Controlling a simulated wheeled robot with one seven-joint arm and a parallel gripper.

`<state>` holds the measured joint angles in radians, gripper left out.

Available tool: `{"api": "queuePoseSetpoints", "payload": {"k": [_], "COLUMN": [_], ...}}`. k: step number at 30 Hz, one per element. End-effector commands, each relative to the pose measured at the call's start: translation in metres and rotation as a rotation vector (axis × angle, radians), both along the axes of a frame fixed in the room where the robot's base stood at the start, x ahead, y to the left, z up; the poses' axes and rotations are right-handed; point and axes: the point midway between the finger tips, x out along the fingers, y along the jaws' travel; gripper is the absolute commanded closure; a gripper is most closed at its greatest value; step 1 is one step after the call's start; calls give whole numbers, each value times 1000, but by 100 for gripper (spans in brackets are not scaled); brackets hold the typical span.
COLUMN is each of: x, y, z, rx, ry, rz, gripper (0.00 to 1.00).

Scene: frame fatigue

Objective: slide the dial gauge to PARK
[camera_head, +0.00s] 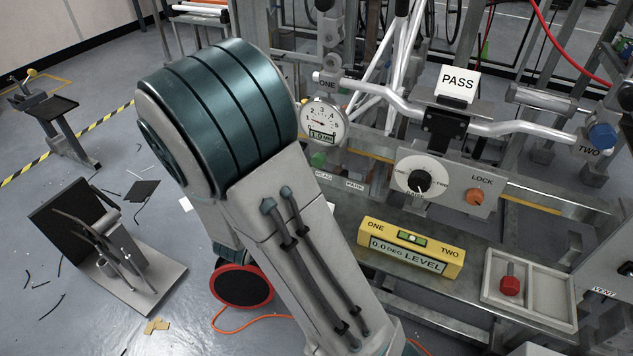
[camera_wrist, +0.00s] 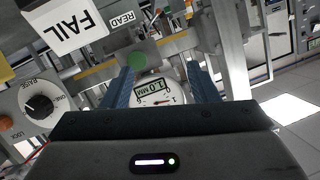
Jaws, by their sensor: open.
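The dial gauge (camera_head: 322,122) has a round white face with a needle and a small display that seems to read 1.0 MM. In the head view it stands above the READ label (camera_head: 323,174), left of the PARK label (camera_head: 354,185). A green round part (camera_head: 318,158) sits just under it. In the wrist view the gauge (camera_wrist: 158,97) lies between the two blue fingers of my open gripper (camera_wrist: 161,72), one on each side. I cannot tell whether the fingers touch it. My arm hides the gripper in the head view.
A handlebar (camera_head: 530,129) with a PASS sign (camera_head: 457,81) runs right of the gauge. Below are a knob dial (camera_head: 418,179), an orange LOCK knob (camera_head: 474,196), a yellow level (camera_head: 410,248) and a tray (camera_head: 545,318) holding a red-headed part (camera_head: 510,285). The wrist view shows a FAIL sign (camera_wrist: 68,22).

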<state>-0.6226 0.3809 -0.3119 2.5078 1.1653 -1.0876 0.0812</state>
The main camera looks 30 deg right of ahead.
Motion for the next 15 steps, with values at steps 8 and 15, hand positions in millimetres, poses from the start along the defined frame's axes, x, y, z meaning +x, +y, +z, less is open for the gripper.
{"api": "queuePoseSetpoints", "payload": {"k": [8, 15], "x": [-23, -12], "y": [-14, -34], "z": [-23, -20], "rx": [-236, -257], "ry": [-101, -114], "rz": [-142, -160], "gripper": [46, 46]}}
